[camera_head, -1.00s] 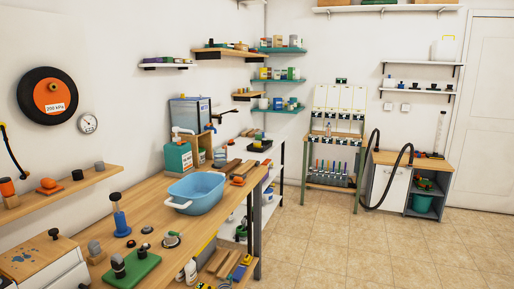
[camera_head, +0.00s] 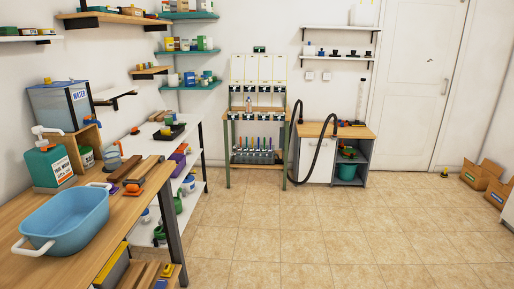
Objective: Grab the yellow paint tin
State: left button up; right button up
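I cannot pick out a yellow paint tin for certain. Small tins and boxes stand on the teal wall shelves (camera_head: 190,53) at the upper left, and one small item there (camera_head: 169,44) looks yellowish. They are too small to tell which are paint tins. A can with a green label (camera_head: 86,157) stands on the workbench beside the water tank. Neither of my grippers is in view.
A wooden workbench (camera_head: 105,243) with a blue tub (camera_head: 70,222) fills the left. A white shelf rack (camera_head: 195,205), a tool stand (camera_head: 257,125) and a cabinet (camera_head: 318,160) with a black hose stand behind. Cardboard boxes (camera_head: 480,174) are at right.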

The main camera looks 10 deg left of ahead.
aim_at(165, 131)
jog(key=i, duration=2.15)
jog(key=j+u, duration=0.05)
